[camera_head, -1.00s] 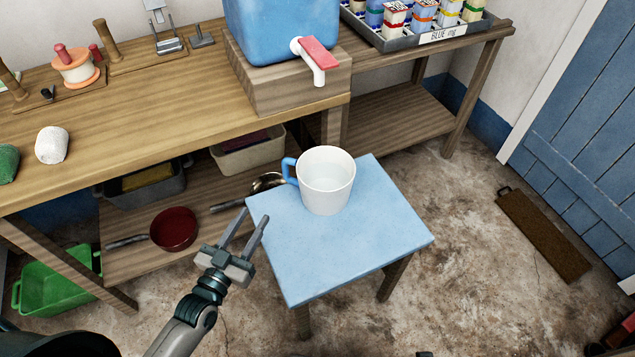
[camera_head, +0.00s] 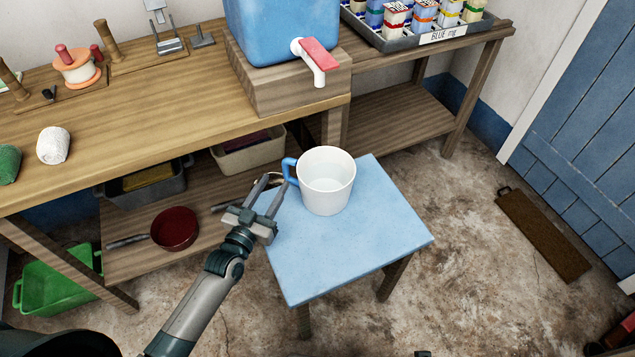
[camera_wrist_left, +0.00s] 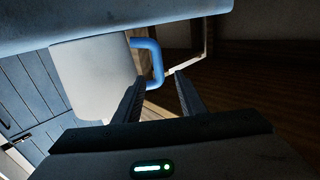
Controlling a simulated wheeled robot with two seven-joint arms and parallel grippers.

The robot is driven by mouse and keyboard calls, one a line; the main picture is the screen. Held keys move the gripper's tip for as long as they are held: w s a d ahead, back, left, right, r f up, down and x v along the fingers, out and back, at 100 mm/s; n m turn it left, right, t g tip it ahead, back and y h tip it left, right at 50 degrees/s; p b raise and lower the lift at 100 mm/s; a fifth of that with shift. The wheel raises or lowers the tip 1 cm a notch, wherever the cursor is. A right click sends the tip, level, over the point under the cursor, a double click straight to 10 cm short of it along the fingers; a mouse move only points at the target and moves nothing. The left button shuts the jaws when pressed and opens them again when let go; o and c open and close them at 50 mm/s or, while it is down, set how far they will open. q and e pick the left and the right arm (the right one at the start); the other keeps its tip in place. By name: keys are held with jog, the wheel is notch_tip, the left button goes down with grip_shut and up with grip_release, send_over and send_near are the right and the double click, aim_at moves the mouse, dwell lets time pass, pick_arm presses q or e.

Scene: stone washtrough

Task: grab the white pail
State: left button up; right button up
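The white pail (camera_head: 328,184) stands upright on the blue-topped stool (camera_head: 345,248), with a blue handle (camera_head: 289,171) on its left side. Its inside looks pale, perhaps holding liquid. My left gripper (camera_head: 274,188) is open and empty, just left of the pail and close to the handle, its fingers pointing up the picture. In the left wrist view, the pail (camera_wrist_left: 95,78) and its blue handle (camera_wrist_left: 156,62) lie ahead of my open left fingers (camera_wrist_left: 158,95), and the handle appears beyond the fingertips. My right gripper is not in view.
A wooden bench (camera_head: 150,115) stands behind, with a blue water tank (camera_head: 282,28) and its red-levered tap (camera_head: 316,58) above and behind the pail. A dark red pan (camera_head: 174,229) rests on the lower shelf. The floor right of the stool is mostly clear.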

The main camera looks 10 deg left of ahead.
aim_at(284, 170)
pick_arm(q)
jog(key=shift+x, duration=2.6)
jog(key=shift+f, duration=0.15)
grip_shut()
